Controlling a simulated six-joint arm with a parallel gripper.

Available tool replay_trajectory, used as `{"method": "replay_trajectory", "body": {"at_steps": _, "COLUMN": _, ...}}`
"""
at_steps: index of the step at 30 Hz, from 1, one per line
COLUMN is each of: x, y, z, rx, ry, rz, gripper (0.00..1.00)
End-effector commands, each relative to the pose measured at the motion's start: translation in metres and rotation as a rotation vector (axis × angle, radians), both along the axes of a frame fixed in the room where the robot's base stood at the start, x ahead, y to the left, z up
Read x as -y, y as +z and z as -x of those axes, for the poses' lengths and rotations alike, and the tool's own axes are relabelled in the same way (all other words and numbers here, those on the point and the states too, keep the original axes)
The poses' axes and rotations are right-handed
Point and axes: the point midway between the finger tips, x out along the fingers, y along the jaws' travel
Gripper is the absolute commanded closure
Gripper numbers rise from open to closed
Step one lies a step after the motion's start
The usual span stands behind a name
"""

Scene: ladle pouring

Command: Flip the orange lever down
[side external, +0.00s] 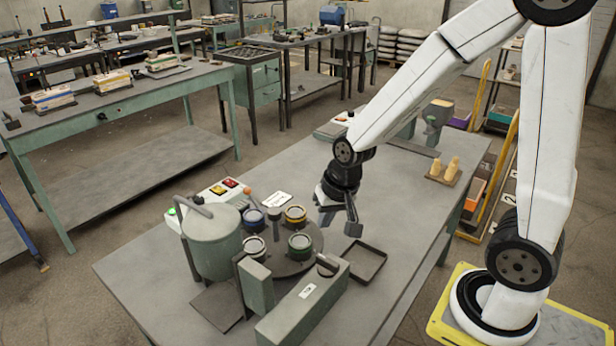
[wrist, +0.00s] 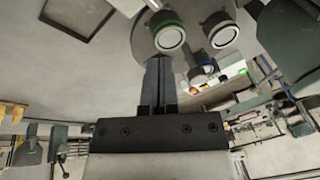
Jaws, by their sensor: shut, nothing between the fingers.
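The orange lever (side external: 247,191) shows as a small orange-tipped stick at the right end of a pale control box (side external: 222,192) with red and yellow buttons, behind the round turntable. It seems to point upward, but it is too small to be sure. My gripper (side external: 353,229) is to the right of the lever, in the air beside the turntable and well apart from it. In the wrist view my gripper's fingers (wrist: 158,60) are together and empty. A small red-orange spot shows to their right there; I cannot tell if it is the lever.
The turntable (side external: 290,266) carries several jars with coloured rims around a central post. A grey-green pot (side external: 212,243) stands at its left. A green block housing (side external: 303,306) is in front, and a shallow dark tray (side external: 378,266) lies right. The bench behind my gripper is mostly clear.

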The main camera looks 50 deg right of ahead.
Motion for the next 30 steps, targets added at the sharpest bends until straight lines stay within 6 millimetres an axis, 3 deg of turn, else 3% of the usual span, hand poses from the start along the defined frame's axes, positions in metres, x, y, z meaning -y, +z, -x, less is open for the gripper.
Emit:
{"method": "replay_trajectory", "body": {"at_steps": 14, "x": 0.027, "y": -0.001, "z": -0.078, "rx": 0.014, "ry": -0.811, "rz": -0.313, "gripper": 1.0}}
{"method": "replay_trajectory", "body": {"at_steps": 30, "x": 0.075, "y": -0.007, "z": -0.159, "rx": -0.015, "ry": -1.691, "rz": -0.734, "gripper": 1.0}}
